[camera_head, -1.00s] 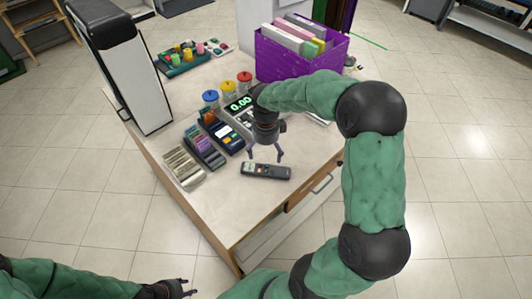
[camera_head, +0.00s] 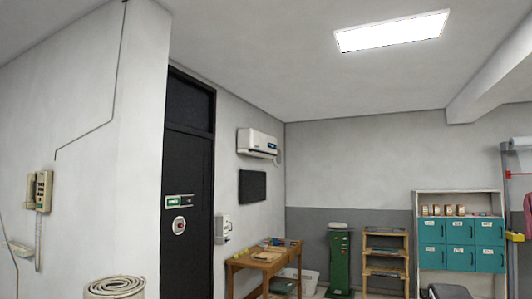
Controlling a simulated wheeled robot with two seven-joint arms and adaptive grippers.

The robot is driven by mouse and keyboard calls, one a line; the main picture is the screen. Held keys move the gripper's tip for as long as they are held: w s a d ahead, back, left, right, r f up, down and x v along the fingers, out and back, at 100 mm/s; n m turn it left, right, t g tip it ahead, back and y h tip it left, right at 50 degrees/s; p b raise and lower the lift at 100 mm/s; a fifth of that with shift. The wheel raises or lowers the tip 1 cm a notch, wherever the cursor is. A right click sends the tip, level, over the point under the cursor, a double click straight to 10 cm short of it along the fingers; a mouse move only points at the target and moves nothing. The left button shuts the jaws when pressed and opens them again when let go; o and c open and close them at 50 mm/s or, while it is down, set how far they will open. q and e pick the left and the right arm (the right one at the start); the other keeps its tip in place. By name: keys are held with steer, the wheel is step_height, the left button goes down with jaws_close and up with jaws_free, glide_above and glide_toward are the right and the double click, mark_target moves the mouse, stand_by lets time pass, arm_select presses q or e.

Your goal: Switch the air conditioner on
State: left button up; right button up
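The air conditioner (camera_head: 255,141) is a white wall unit high on the far wall, right of the dark door. A small dark blue patch shows on its front; I cannot read whether it is lit. The remote on the counter is out of view now. Neither of my grippers is in this view, so what they hold is hidden.
A dark door (camera_head: 186,225) with a green sign stands left of the air conditioner. A dark wall panel (camera_head: 252,186) hangs below the unit. A wooden table (camera_head: 262,262), a green bin (camera_head: 339,262), shelves (camera_head: 384,262) and teal lockers (camera_head: 459,243) stand along the back. A wall phone (camera_head: 43,191) is at left.

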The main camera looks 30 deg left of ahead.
jaws_close()
stand_by(1.4)
